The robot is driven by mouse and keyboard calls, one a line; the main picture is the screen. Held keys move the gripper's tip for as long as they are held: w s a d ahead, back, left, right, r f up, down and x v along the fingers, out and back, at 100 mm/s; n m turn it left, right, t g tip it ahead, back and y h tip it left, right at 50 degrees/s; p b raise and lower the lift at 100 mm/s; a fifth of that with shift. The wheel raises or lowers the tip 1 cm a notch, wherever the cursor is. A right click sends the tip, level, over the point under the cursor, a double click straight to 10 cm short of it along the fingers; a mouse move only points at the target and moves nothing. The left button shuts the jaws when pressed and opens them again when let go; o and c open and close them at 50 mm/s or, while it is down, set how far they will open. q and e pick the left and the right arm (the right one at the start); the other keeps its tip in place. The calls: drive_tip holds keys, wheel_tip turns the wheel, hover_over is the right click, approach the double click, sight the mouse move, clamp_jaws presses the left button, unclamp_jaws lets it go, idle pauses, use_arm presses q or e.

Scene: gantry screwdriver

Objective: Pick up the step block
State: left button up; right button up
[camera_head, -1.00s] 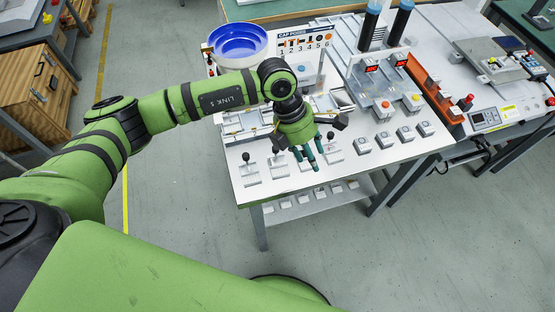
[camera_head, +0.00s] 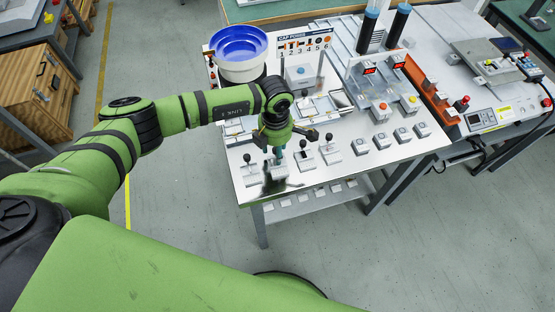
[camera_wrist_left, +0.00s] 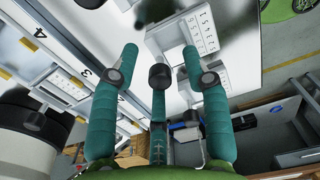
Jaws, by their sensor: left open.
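Several pale blocks with black-knobbed upright handles stand in a row along the table's front; I cannot tell by shape which is the step block. My left gripper (camera_head: 279,155) points down over the second block from the left (camera_head: 279,172). Its teal fingers are open. The stem below that knob is hidden, and contact is not visible. A white labelled plate (camera_wrist_left: 197,34) lies beyond the fingertips. My right gripper is not in view.
A neighbouring knobbed block (camera_head: 249,177) stands close left, and others (camera_head: 304,161) close right. A blue bowl (camera_head: 239,45) and the numbered sign (camera_head: 303,47) are behind. Small square blocks (camera_head: 381,141) stand to the right.

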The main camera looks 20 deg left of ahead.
use_arm(q)
clamp_jaws()
